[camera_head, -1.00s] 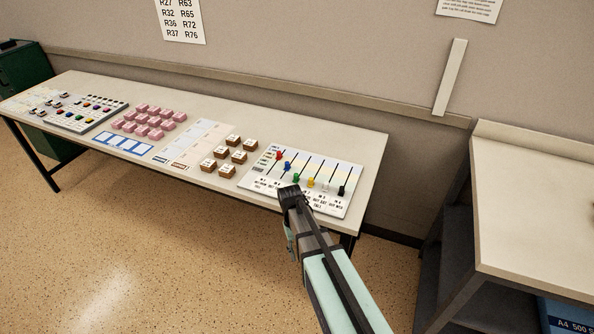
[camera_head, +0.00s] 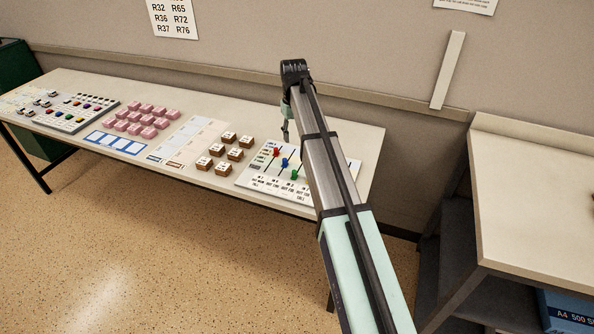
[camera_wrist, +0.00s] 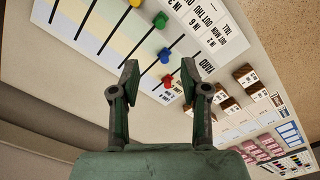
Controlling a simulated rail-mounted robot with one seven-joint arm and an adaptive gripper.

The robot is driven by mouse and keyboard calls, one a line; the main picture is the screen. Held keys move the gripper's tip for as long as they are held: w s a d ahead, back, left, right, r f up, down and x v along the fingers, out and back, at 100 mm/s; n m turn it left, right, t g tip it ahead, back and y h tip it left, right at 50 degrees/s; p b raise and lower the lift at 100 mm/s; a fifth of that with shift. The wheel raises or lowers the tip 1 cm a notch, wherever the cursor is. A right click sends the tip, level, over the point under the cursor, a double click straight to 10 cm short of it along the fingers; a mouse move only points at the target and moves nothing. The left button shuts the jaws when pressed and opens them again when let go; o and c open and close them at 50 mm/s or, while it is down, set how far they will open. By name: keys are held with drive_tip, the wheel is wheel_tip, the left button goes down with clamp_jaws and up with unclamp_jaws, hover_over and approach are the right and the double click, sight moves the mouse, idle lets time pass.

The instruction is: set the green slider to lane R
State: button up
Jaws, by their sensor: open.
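The slider panel (camera_head: 243,183) lies at the right end of the long table, with coloured knobs on dark slots. The green slider (camera_head: 294,174) is near the labelled front edge, right beside my arm. It also shows in the wrist view (camera_wrist: 160,20), between the blue knob (camera_wrist: 164,55) and the yellow knob (camera_wrist: 135,3). My gripper (camera_head: 285,138) is raised above the panel's back left part. In the wrist view its open, empty fingers (camera_wrist: 160,72) frame the red knob (camera_wrist: 167,81), with green beyond the fingertips. Lane letters are not legible.
My arm hides the panel's right part in the head view. Brown-and-white blocks (camera_head: 234,154) stand left of the panel, then paper strips and pink blocks (camera_head: 142,119). A wall (camera_head: 370,60) rises behind the table. A separate bench (camera_head: 540,180) stands at right.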

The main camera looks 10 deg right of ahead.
sight(294, 171)
wheel_tip(294, 171, down, 17)
drive_tip(key=p, duration=0.4)
drive_tip(key=shift+r, duration=0.2)
clamp_jaws()
